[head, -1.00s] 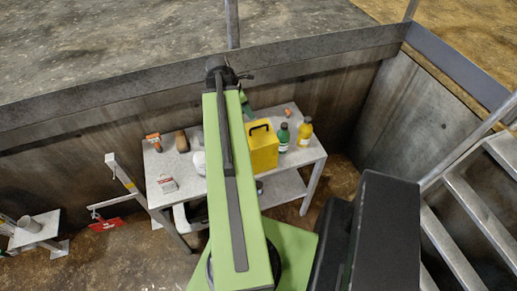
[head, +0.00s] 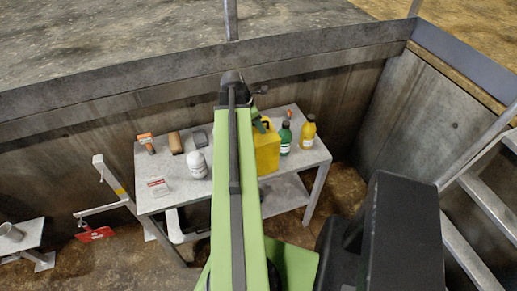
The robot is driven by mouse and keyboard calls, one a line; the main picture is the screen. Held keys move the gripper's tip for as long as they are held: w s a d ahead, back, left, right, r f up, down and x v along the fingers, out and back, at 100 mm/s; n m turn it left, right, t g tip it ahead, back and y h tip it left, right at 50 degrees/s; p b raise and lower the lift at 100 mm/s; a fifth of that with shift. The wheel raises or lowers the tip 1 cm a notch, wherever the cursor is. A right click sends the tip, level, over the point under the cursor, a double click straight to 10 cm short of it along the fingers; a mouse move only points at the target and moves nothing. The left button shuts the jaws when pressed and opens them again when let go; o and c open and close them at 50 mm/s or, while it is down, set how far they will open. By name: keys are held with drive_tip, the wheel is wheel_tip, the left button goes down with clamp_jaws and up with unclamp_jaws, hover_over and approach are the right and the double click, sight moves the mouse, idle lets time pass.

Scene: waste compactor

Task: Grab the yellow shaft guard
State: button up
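The yellow shaft guard (head: 266,152) is a boxy yellow piece with an opening near its top. It stands on the grey metal table (head: 180,197), and my green arm hides its left side. My arm reaches up the middle of the head view, its far end above the back of the table. My gripper is not clearly visible; only dark parts at the arm's end show, so its fingers cannot be made out.
A green bottle (head: 285,138) and a yellow bottle (head: 308,133) stand right of the guard. A white bottle (head: 197,165), a brown block (head: 175,143) and an orange-tipped item (head: 146,142) are at left. A wall (head: 110,140) rises behind; metal stairs (head: 480,210) are at right.

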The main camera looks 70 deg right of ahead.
drive_tip(key=shift+r, duration=0.1)
clamp_jaws()
idle(1.2)
